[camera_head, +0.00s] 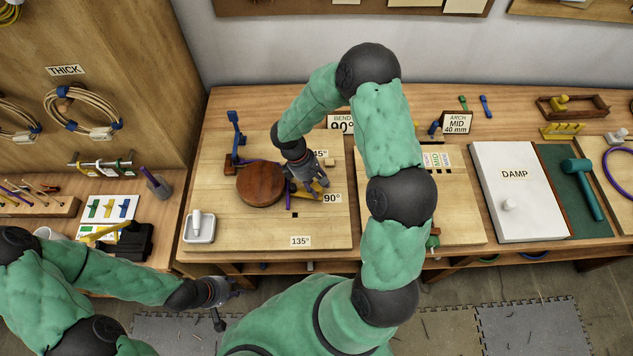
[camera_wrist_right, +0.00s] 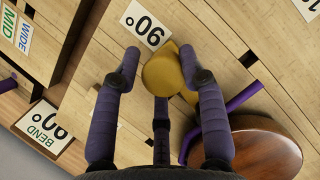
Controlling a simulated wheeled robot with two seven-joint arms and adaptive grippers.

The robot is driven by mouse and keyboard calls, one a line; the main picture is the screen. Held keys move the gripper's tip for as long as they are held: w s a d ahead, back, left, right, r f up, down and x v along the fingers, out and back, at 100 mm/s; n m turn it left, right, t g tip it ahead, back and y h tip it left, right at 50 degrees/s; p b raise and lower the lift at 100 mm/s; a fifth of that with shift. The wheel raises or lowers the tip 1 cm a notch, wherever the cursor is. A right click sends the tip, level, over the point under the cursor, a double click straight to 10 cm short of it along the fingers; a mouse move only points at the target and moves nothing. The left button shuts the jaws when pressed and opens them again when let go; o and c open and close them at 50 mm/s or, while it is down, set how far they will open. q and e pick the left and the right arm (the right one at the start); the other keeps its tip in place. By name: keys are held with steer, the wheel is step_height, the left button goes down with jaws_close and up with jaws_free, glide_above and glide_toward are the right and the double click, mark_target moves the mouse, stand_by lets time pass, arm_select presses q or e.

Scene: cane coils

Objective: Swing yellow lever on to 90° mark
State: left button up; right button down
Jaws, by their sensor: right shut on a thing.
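The yellow lever (camera_head: 318,188) lies on the bending board beside the round brown wooden disc (camera_head: 261,184). In the right wrist view its rounded yellow end (camera_wrist_right: 163,73) sits between the fingertips, close to the 90° label (camera_wrist_right: 146,24), and the disc (camera_wrist_right: 262,150) is at lower right. The 90° label also shows in the head view (camera_head: 332,198). My right gripper (camera_head: 312,190) is shut on the yellow lever; its wrist view shows the two purple fingers (camera_wrist_right: 159,62) on either side of it. My left gripper (camera_head: 228,304) is open and empty, off the bench's front edge.
The 45° label (camera_head: 320,154) and 135° label (camera_head: 300,241) mark the board. A blue upright lever (camera_head: 235,135) stands behind the disc. A white tray (camera_head: 199,228) lies at the board's front left. A purple rod (camera_wrist_right: 243,97) lies near the lever.

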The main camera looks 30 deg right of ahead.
mark_target(304, 189)
steer(key=shift+d+r, duration=0.1)
steer(key=c, duration=0.9)
jaws_free()
steer(key=shift+o, duration=0.4)
steer(key=shift+s, duration=0.15)
steer(key=shift+w+r, duration=0.3)
steer(key=shift+r, duration=0.15)
steer(key=v, duration=1.1)
steer(key=shift+s, duration=0.2)
